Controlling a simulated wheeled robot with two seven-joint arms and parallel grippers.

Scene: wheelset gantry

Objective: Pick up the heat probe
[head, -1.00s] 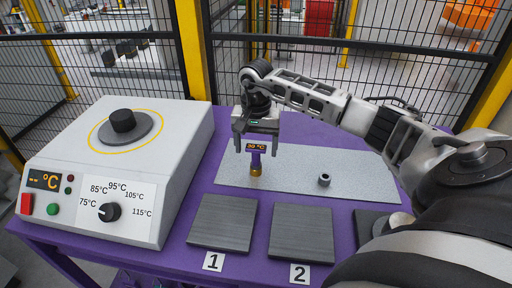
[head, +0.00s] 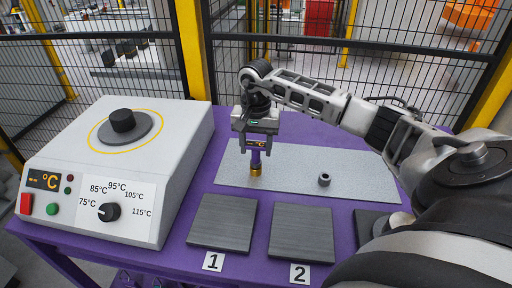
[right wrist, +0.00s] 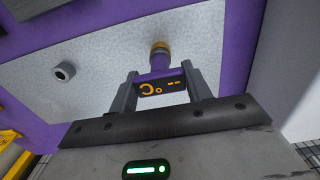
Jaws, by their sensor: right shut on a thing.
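The heat probe (head: 256,162) is a small purple tool with a brass-coloured tip and a dark display with orange figures. It stands upright on the grey mat (head: 290,178), tip down, near the mat's left part. My right gripper (head: 257,146) is shut on the probe's display head from above. In the right wrist view the two fingers flank the display (right wrist: 160,87), and the probe's tip (right wrist: 160,48) points away from me toward the mat. I cannot tell whether the tip still touches the mat. My left gripper is not in view.
A white heater box (head: 120,170) with a dial and display stands on the purple table at left. A small dark ring (head: 324,180) lies on the mat. Dark square plates (head: 222,223) marked 1 and 2 lie in front. A mesh fence stands behind.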

